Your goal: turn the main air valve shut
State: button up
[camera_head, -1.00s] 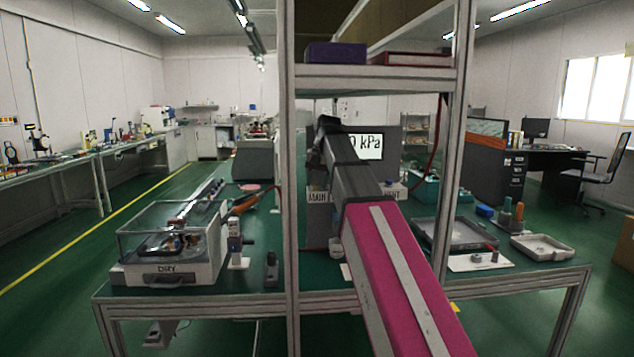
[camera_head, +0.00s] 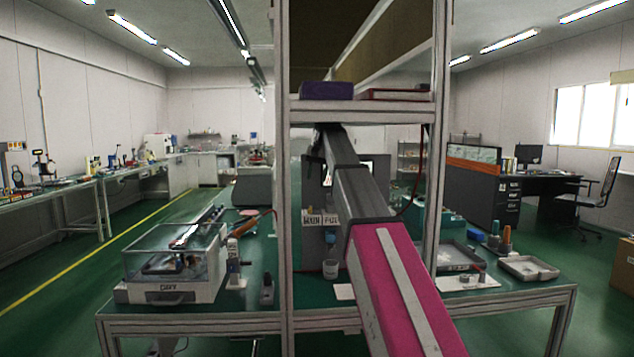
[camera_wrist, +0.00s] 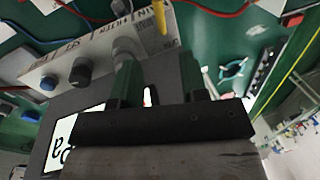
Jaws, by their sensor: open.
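In the head view a panel label reading MAIN (camera_head: 312,220) shows left of my arm, below the shelf. I cannot make out the main air valve there. In the wrist view the pale panel (camera_wrist: 62,52) appears turned over, with a blue knob (camera_wrist: 48,83), a dark knob (camera_wrist: 80,73) and a grey round fitting (camera_wrist: 124,48). A yellow piece (camera_wrist: 160,15) stands at its right end. I cannot tell which is the main valve. My gripper (camera_wrist: 163,75) is open, its two green fingers apart. The left finger overlaps the grey fitting; contact cannot be told.
A shelf (camera_head: 360,106) with a purple box (camera_head: 326,91) and metal posts frames my arm. A glass-topped machine (camera_head: 172,262) stands left on the bench, and trays (camera_head: 528,268) lie right. A white display (camera_wrist: 62,143) is beside my gripper. Red hoses cross the panel area.

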jog(key=shift+f, duration=0.1)
jog(key=t, duration=0.5)
send_near(311, 208)
jog(key=shift+a+f, duration=0.5)
jog(key=shift+f, duration=0.2)
jog(key=shift+h, duration=0.3)
jog(key=x, duration=0.7)
jog(key=shift+w+r, duration=0.1)
jog(key=shift+w, duration=0.1)
grip_shut()
